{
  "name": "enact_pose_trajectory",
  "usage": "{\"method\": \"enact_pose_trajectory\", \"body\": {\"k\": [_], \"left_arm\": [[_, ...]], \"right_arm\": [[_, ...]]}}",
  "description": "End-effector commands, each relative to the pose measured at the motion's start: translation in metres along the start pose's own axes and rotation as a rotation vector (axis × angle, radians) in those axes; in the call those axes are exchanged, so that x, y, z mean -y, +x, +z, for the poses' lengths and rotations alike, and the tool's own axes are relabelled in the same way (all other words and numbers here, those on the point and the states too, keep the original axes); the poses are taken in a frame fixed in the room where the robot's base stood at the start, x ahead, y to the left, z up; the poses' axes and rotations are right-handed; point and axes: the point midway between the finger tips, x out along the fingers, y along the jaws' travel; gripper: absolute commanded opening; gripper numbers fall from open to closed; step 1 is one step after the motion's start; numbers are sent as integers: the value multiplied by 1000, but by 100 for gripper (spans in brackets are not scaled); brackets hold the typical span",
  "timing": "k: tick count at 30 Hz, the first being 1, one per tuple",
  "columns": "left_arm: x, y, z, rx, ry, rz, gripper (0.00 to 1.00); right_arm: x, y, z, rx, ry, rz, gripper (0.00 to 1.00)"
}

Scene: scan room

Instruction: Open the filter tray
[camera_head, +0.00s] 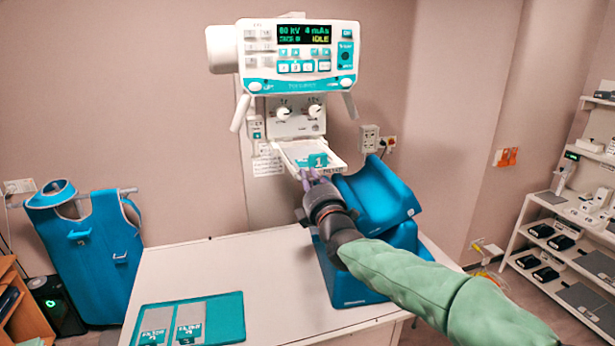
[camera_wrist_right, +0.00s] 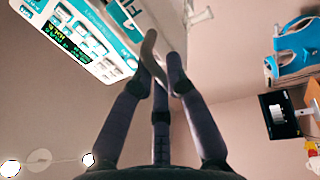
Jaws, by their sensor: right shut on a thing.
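The filter tray (camera_head: 325,172) is a white tray sticking out toward me below the X-ray tube head (camera_head: 297,58). A grey plate with a teal label marked 1 (camera_head: 318,160) shows in it. My right gripper (camera_head: 310,180) is at the tray's front edge, shut on its handle. In the right wrist view the fingers (camera_wrist_right: 161,78) close around a curved grey handle (camera_wrist_right: 149,50), with the tray's lettered teal and white front (camera_wrist_right: 122,20) above. The fingers hide part of the handle in the head view. My left gripper is out of view.
A blue padded support (camera_head: 375,195) stands on the white table (camera_head: 220,268), close beside my right forearm. A teal mat (camera_head: 225,310) with two grey plates lies at the table's front left. A blue apron (camera_head: 95,250) hangs at left; shelves (camera_head: 560,215) stand at right.

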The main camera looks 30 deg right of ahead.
Motion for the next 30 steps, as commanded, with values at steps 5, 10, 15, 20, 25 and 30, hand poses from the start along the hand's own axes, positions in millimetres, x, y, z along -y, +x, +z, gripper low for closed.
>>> {"method": "enact_pose_trajectory", "body": {"k": [5,10,15,20,25,30], "left_arm": [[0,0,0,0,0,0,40],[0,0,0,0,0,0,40],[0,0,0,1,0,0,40],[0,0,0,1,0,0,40],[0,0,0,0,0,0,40],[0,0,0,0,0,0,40]], "right_arm": [[1,-3,0,-1,0,-3,0],[1,-3,0,-1,0,-2,0],[1,-2,0,-1,0,-2,41],[0,-2,0,-1,0,-2,41],[0,-3,0,0,0,-1,41],[0,-12,0,0,0,-1,41]]}}
